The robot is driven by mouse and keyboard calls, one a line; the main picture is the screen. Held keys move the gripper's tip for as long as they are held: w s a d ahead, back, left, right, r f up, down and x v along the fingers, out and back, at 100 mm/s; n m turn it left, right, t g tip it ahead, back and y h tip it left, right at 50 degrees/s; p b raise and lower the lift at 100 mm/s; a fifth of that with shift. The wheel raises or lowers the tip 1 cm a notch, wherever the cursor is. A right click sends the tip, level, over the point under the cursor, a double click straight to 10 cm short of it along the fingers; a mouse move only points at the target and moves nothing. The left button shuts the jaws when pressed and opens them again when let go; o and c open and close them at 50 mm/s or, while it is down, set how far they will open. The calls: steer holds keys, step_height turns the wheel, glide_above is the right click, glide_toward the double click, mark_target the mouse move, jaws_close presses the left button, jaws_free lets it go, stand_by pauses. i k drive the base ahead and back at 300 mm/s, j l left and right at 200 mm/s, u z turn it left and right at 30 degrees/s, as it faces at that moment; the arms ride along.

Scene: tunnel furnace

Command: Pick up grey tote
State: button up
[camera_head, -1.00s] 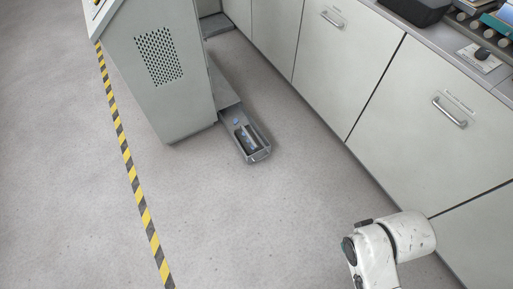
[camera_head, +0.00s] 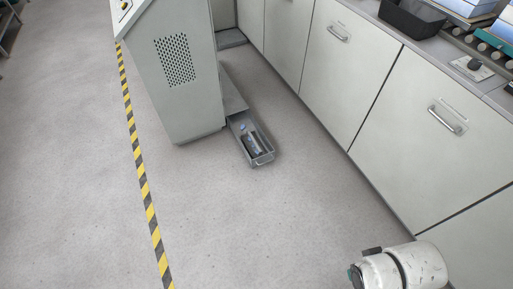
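A small grey tote (camera_head: 262,159) sits on the floor at the foot of the grey cabinet with the perforated panel. It is long and narrow, with a handle on its near end. A dark item and small blue items lie inside it. The tote's far end touches or sits close to a grey step or ledge; I cannot tell which. Part of my white arm shows at the bottom right, well apart from the tote. My gripper is out of the picture.
The grey cabinet (camera_head: 178,85) stands left of the tote. White cupboards with bar handles (camera_head: 446,119) line the right side under a counter holding a black bin (camera_head: 412,18). A yellow-black floor stripe (camera_head: 141,185) runs at left. The floor (camera_head: 255,225) before the tote is clear.

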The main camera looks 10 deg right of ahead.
mark_target(255, 137)
steer(key=i+j+z, duration=0.1)
steer(key=i+j, duration=1.1)
steer(key=i, duration=0.35)
steer(key=i+j+z, duration=0.15)
steer(key=i+j, duration=1.15)
steer(key=i, duration=0.2)
